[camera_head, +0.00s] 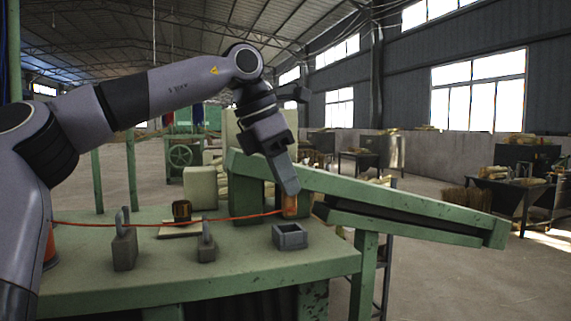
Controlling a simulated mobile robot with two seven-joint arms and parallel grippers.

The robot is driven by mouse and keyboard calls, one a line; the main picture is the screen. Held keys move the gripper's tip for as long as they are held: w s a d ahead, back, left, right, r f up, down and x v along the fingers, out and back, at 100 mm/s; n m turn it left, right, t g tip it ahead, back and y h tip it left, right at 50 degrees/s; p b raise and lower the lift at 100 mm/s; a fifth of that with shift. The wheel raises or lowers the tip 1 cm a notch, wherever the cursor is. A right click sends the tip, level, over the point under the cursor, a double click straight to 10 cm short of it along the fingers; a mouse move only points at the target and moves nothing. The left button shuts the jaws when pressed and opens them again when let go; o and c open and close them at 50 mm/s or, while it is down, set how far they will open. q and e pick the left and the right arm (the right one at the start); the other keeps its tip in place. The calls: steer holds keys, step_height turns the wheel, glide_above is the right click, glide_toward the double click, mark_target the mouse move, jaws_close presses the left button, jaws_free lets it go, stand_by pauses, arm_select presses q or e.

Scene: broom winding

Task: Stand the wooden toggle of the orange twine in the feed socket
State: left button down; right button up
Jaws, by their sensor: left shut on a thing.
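My left gripper (289,192) reaches down from above and is shut on the wooden toggle (290,206), a small orange-brown upright piece. The toggle is above and behind the grey square open-topped block (290,236), which looks like the feed socket, and is apart from it. The orange twine (165,223) runs from an orange spool (50,248) at the left, partly hidden by my arm, across to the toggle. It passes two grey guides with loops, a larger one (124,248) and a smaller one (206,246); I cannot tell whether it goes through the loops. My right gripper is out of view.
The green bench (200,276) has free room around the socket. A dark brown-amber item (182,211) stands on a pale board behind the twine. A sloping green chute (400,196) extends right behind the toggle. A green block (246,202) stands behind.

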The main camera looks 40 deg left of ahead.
mark_target(282, 192)
arm_select(q)
steer(key=shift+f+b, duration=0.75)
steer(key=shift+f, duration=1.25)
steer(key=c, duration=1)
jaws_free()
steer(key=shift+r, duration=0.1)
steer(key=v, duration=0.7)
